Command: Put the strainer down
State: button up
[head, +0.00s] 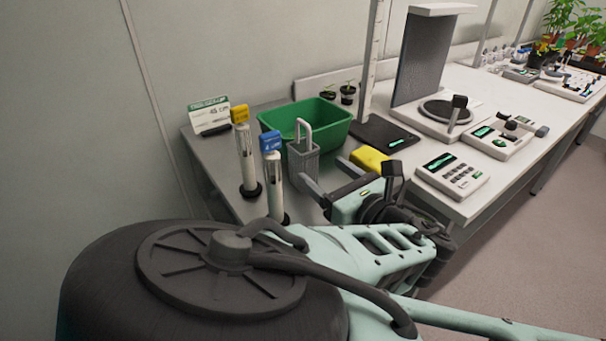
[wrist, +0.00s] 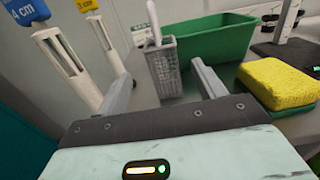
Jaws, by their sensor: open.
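The strainer is a grey mesh basket with a tall light loop handle (head: 303,160). It stands upright on the bench, just in front of the green tub (head: 330,120). In the wrist view the strainer (wrist: 163,70) shows between and beyond my two fingers, with its lower part near the bench top. My gripper (head: 323,174) is open and empty, its fingers on either side of the strainer's line in the wrist view (wrist: 163,82). No finger visibly touches it. In the head view the near finger may overlap the strainer's lower edge.
Two white posts with a yellow tag (head: 245,155) and a blue tag (head: 273,185) stand left of the strainer. A yellow and green sponge (wrist: 277,83) lies to the right. A black scale plate (head: 385,136) and a keypad device (head: 452,175) are farther right.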

aim_at(311, 159)
jog(key=shift+w+a+f+b, duration=0.15)
jog(key=shift+w+f+b, duration=0.2)
jog(key=shift+b, duration=1.75)
jog(key=shift+w+a+r, duration=0.1)
jog(key=shift+w+r, duration=0.2)
jog(key=shift+p+x, duration=0.6)
jog(key=shift+x, duration=2.95)
jog(key=shift+c, duration=0.3)
jog(key=c, duration=1.1)
jog(key=shift+r, duration=0.1)
